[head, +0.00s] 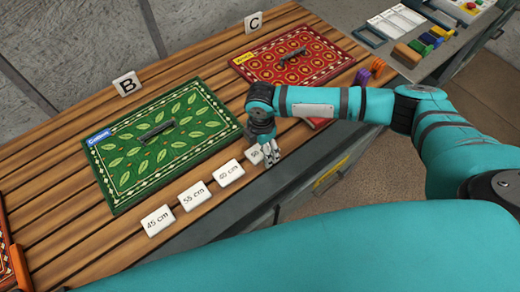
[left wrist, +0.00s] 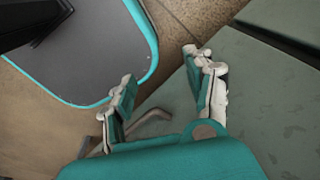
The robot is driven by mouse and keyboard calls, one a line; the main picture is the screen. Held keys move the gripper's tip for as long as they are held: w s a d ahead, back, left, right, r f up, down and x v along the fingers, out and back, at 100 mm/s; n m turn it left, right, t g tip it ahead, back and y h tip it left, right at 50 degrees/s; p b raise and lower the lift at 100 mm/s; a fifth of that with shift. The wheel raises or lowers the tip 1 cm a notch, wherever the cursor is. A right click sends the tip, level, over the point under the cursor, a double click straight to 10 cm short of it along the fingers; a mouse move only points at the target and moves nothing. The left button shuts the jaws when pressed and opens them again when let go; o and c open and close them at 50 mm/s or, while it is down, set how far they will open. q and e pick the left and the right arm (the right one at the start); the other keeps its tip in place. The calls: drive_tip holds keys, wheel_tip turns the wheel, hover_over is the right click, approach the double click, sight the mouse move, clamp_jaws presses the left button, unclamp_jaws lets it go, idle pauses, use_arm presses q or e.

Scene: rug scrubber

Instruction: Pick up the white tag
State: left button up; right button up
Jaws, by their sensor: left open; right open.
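A row of white tags lies along the table's front edge in the head view. They read 45 cm (head: 158,220), 55 cm (head: 194,195) and 40 cm (head: 228,173). A further white tag (head: 254,154) at the right end is partly hidden by my right gripper (head: 270,153). That gripper is open, its fingers pointing down at this tag's right side; I cannot tell whether they touch it. My left gripper (left wrist: 160,66) is open and empty in the left wrist view, above the floor and a grey-green surface.
A green leaf-patterned rug (head: 165,145) lies behind the tags, by a B sign (head: 127,84). A red rug (head: 318,67) lies by a C sign (head: 253,22). Bare wooden slats show between the rugs.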

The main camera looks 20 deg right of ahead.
drive_tip(key=c, duration=1.1)
drive_tip(key=shift+o, duration=0.2)
